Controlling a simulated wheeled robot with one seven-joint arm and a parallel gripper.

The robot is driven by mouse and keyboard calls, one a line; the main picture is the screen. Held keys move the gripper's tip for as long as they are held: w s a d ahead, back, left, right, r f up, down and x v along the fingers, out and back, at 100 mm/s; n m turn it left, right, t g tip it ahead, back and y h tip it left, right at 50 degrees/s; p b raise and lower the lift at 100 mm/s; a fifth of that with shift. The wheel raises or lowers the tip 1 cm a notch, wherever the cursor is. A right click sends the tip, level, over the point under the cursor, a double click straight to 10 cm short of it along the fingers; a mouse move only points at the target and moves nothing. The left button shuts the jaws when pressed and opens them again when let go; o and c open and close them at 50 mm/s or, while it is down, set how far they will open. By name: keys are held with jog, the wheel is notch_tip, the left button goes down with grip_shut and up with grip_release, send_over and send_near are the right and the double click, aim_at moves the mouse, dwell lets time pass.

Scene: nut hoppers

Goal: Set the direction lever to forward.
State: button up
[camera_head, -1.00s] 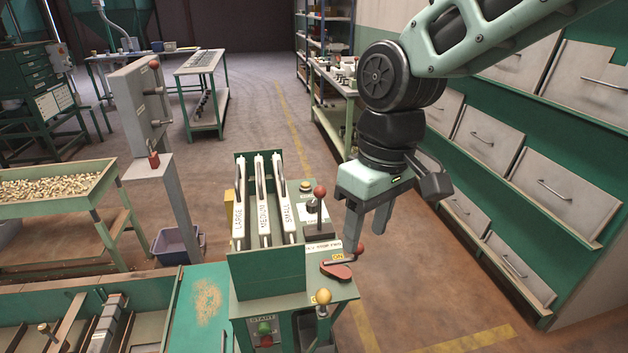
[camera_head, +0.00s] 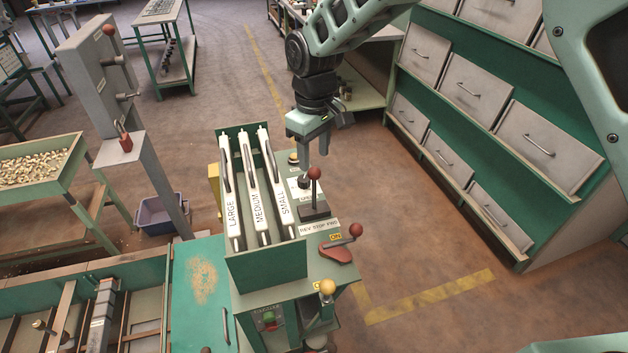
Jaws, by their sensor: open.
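The direction lever (camera_head: 315,189) has a red ball top and rises from a dark base on the green machine (camera_head: 268,272). It looks about upright, above the middle of a label plate (camera_head: 319,227) reading REV STOP FWD. My gripper (camera_head: 314,168) is open and points down, with its fingers behind or around the lever's ball. I cannot tell whether they touch it. The lever's ball shows in front of the fingers, and nothing is held.
A red crank handle (camera_head: 340,246) by an ON label sits just in front of the lever. A yellow knob (camera_head: 327,287) stands at the machine's front. LARGE, MEDIUM and SMALL channels (camera_head: 257,190) lie left. Grey drawers (camera_head: 540,140) line the right; floor between is clear.

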jog(key=p, duration=0.2)
send_near(327, 205)
jog(key=a+f, duration=0.1)
jog(key=s+a+f, duration=0.1)
jog(key=a, duration=0.1)
jog(key=shift+a, duration=0.1)
grip_shut()
jog(key=d+y+b, duration=0.2)
jog(key=w+d+g+y+b, duration=0.1)
jog(key=b, duration=0.1)
jog(key=shift+d+f+y, duration=0.1)
jog(key=shift+f+y, duration=0.2)
jog(key=shift+f, duration=0.1)
jog(key=shift+w+d+f+b, duration=0.1)
jog(key=shift+d+f+b, duration=0.05)
jog(key=shift+d+b, duration=0.2)
jog(key=shift+w+d+f+b, duration=0.15)
jog(key=shift+d+b, duration=0.1)
jog(key=shift+d, duration=0.2)
jog(key=shift+s, duration=0.1)
